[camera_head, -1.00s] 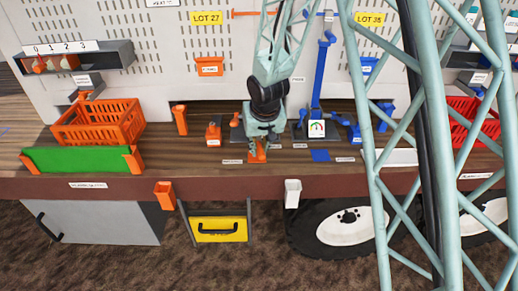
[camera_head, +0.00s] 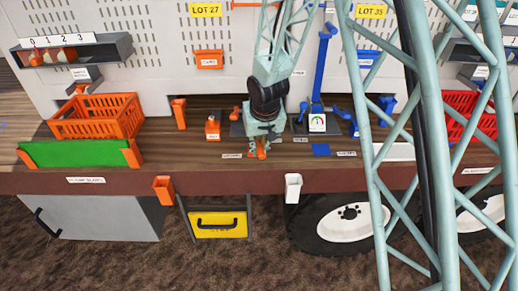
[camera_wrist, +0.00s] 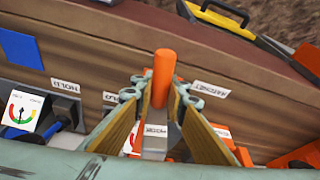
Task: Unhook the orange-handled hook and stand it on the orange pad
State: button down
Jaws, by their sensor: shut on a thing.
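My gripper (camera_wrist: 158,92) is shut on the upright orange handle (camera_wrist: 164,74) in the wrist view, with the handle between the two fingertips. A grey piece with a "HOOK" label (camera_wrist: 155,130) shows between the fingers below the handle. In the head view my gripper (camera_head: 260,142) is low over the bench near its front edge, with orange (camera_head: 259,153) showing at its tips. I cannot tell how much of that orange is pad or handle. The hook's lower end is hidden, so I cannot tell whether it touches the pad.
An orange crate (camera_head: 98,116) stands at the left. An orange-topped tool (camera_head: 212,128) is left of my gripper; a blue stand with a gauge (camera_head: 317,122) and a blue pad (camera_head: 321,150) are to its right. An orange cup (camera_head: 164,189) and a white cup (camera_head: 292,187) hang on the front edge.

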jog(key=c, duration=2.5)
grip_release()
jog(key=shift+r, duration=0.15)
jog(key=shift+v, duration=5.9)
jog(key=shift+s, duration=0.1)
